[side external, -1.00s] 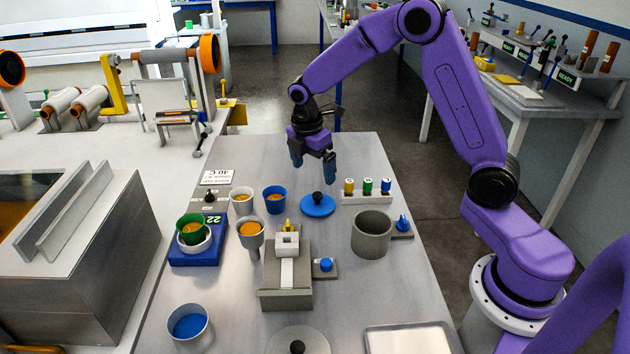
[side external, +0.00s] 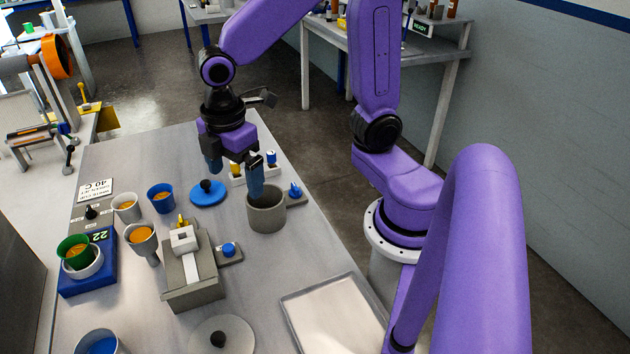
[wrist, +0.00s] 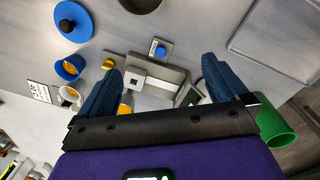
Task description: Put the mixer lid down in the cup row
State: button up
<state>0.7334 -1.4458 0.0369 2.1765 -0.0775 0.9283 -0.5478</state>
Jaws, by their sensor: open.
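Two round lids with black knobs lie flat on the bench: a blue lid (side external: 208,196) beside the blue cup, and a grey lid (side external: 222,338) at the front edge. I cannot tell for certain which is the mixer lid. The blue lid also shows at the top left of the wrist view (wrist: 73,22). The white cup (side external: 126,207) and blue cup (side external: 160,197) stand left of the blue lid. My gripper (side external: 235,173) is open and empty, above the bench between the blue lid and the uncovered grey pot (side external: 266,212). Both blue fingers show wide apart in the wrist view (wrist: 161,85).
A grey block fixture (side external: 190,270) stands in the middle, with a grey-white cup (side external: 143,241) left of it. A green cup (side external: 73,250) sits on the blue scale (side external: 88,282). A pale tray (side external: 335,318) lies at front right.

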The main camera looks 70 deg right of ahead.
jog(key=s+d+m, duration=0.2)
jog(key=s, duration=1.2)
jog(key=shift+s+d+y, duration=0.2)
jog(key=shift+s+y, duration=0.2)
